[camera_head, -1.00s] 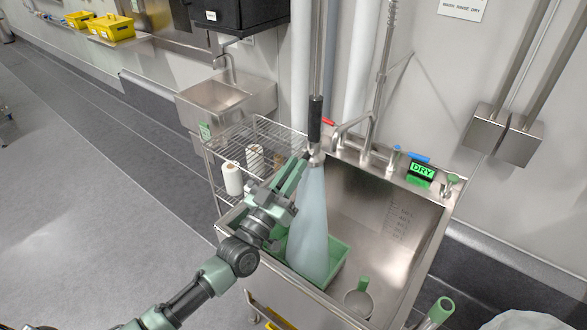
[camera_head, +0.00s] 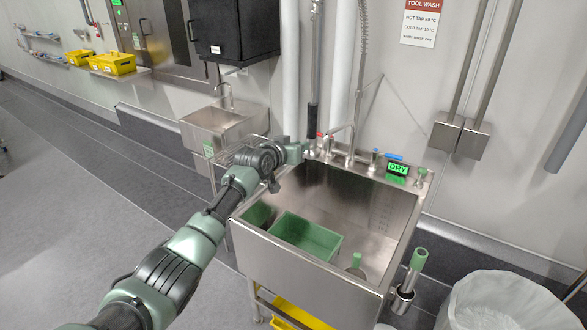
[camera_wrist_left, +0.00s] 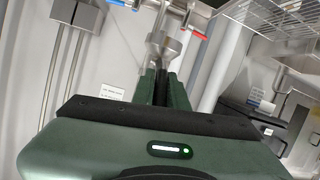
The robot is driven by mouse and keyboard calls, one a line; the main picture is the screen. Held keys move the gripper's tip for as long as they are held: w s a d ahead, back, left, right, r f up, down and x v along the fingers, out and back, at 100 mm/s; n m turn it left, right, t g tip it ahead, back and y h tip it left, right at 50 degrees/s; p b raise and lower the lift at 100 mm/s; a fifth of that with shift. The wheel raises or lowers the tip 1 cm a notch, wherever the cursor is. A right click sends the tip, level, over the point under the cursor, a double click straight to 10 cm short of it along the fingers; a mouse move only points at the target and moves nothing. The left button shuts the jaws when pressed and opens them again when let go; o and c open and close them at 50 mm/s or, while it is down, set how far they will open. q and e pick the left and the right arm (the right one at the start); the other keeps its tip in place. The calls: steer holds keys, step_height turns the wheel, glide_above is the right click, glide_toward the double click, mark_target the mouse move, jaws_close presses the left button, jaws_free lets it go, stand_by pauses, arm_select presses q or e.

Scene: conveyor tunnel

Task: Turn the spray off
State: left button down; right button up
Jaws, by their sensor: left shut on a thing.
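The spray wand with its black grip (camera_head: 313,120) hangs at the back left of the steel sink (camera_head: 395,205). No spray cone shows below it in the head view. My left gripper (camera_head: 302,152) is at the wand's lower end, above the sink's back left corner. In the left wrist view its fingers (camera_wrist_left: 164,88) are shut right at the silver spray head (camera_wrist_left: 165,46). Exactly which part they grip is hidden between the fingers. My right gripper is in neither view.
A green tub (camera_head: 306,238) and a cup with a green handle (camera_head: 356,262) are in the sink. Taps and a lit DRY sign (camera_head: 397,169) line its back edge. A wire rack stands left, partly behind my arm. A lined bin (camera_head: 495,300) stands right.

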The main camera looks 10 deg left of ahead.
arm_select(q)
steer(key=shift+w+r+g, duration=0.25)
steer(key=shift+r+g, duration=0.15)
steer(key=shift+a+r+g, duration=0.1)
steer(key=shift+r+g, duration=0.05)
steer(key=shift+g, duration=0.15)
steer(key=shift+w+r+g+y+p, duration=0.15)
steer(key=shift+w+g+y+p, duration=0.05)
steer(key=shift+g+y+p, duration=0.25)
steer(key=shift+w+g, duration=0.2)
steer(key=shift+g, duration=0.45)
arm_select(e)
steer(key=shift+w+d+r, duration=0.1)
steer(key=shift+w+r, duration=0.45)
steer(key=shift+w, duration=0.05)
arm_select(q)
steer(key=shift+r+y, duration=0.1)
steer(key=shift+y, duration=0.15)
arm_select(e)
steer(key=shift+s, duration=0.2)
arm_select(q)
steer(key=c, duration=1.4)
jaws_free()
steer(key=shift+w, duration=0.1)
steer(key=shift+c, duration=0.2)
